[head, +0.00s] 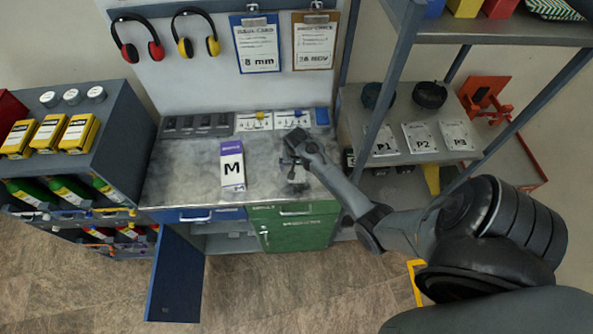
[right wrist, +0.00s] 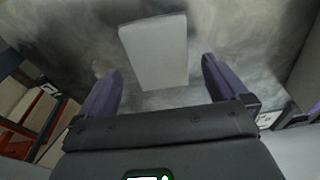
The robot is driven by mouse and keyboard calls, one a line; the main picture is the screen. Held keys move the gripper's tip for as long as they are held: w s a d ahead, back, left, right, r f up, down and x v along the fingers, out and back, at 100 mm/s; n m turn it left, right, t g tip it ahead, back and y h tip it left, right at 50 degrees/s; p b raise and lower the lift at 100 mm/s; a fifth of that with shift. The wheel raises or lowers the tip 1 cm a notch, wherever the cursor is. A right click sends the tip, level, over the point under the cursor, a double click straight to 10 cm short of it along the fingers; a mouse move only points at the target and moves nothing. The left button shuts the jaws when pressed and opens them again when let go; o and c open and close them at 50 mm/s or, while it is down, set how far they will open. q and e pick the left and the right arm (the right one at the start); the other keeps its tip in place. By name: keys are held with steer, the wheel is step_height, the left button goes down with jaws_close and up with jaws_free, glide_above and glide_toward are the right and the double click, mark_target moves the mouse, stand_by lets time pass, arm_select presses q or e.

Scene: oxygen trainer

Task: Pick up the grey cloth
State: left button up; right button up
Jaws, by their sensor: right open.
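A plain pale grey rectangular piece, seemingly the grey cloth (right wrist: 155,48), lies on the mottled grey worktop (right wrist: 225,30) in the right wrist view. My right gripper (right wrist: 161,72) is open, with its two purple fingers apart. The piece shows beyond and between the fingertips, and nothing is held. In the head view my right gripper (head: 290,164) is over the right part of the worktop (head: 198,165), and the arm hides most of what lies under it. My left gripper is not in view.
Small bins and cards (head: 255,121) line the worktop's back edge. A blue door (head: 177,272) hangs open below. A shelf rack (head: 418,130) stands at the right.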

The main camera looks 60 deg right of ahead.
steer(key=shift+d+f, duration=0.2)
steer(key=shift+f, duration=1.2)
steer(key=c, duration=1)
steer(key=shift+w+r, duration=0.1)
steer(key=shift+r, duration=0.7)
steer(key=r, duration=0.2)
steer(key=shift+s+r, duration=0.2)
steer(key=shift+r, duration=0.2)
steer(key=s+r, duration=0.2)
steer(key=s, duration=0.1)
steer(key=s+r, duration=0.2)
steer(key=s, duration=0.2)
steer(key=s+r, duration=0.2)
steer(key=s, duration=0.2)
steer(key=shift+s+a+r, duration=0.2)
steer(key=shift+a+r, duration=0.05)
steer(key=shift+r, duration=0.1)
